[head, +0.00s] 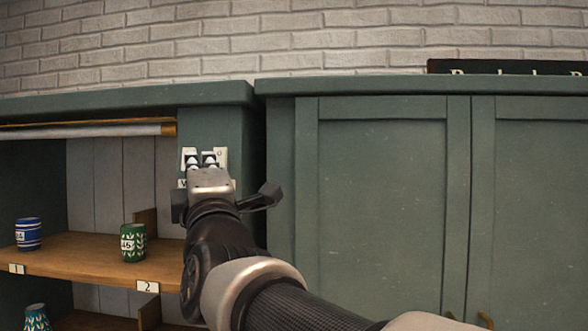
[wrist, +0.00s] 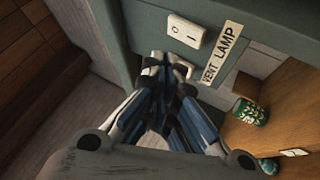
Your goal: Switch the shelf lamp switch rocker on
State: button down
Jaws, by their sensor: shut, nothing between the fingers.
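Two white switch rockers sit side by side on the green cabinet post. The right one, the lamp rocker (wrist: 185,31), lies beside the word LAMP on the label (wrist: 222,54) and shows clearly in the wrist view. The other, the vent rocker (wrist: 184,66), lies beside VENT and is mostly hidden by my fingertips. In the head view my gripper (head: 201,162) covers much of the switch plate (head: 222,155). My gripper (wrist: 167,62) is shut and empty, its tips at the vent rocker. I cannot tell whether they touch it, or which way either rocker is tipped.
The open shelf (head: 85,257) on the left holds a blue striped cup (head: 28,234) and a green cup (head: 133,242). A teal cup (head: 36,318) stands lower down. Closed green cupboard doors (head: 382,200) fill the right. The space before them is partly crossed by my arm.

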jog(key=shift+w+f, duration=0.15)
jog(key=shift+w, duration=1)
jog(key=shift+w+d, duration=0.1)
jog(key=shift+w, duration=0.05)
dwell(0.5)
jog(key=shift+w, duration=0.3)
jog(key=shift+w+b, duration=0.2)
jog(key=shift+b, duration=0.1)
dwell(0.6)
jog(key=shift+s, duration=0.1)
jog(key=shift+s, duration=0.6)
jog(key=shift+s+a+r, duration=0.1)
jog(key=shift+s+r, duration=0.1)
jog(key=shift+s, duration=1.05)
jog(key=shift+s+a+r, duration=0.1)
jog(key=shift+s+r, duration=0.05)
jog(key=shift+s, duration=1.05)
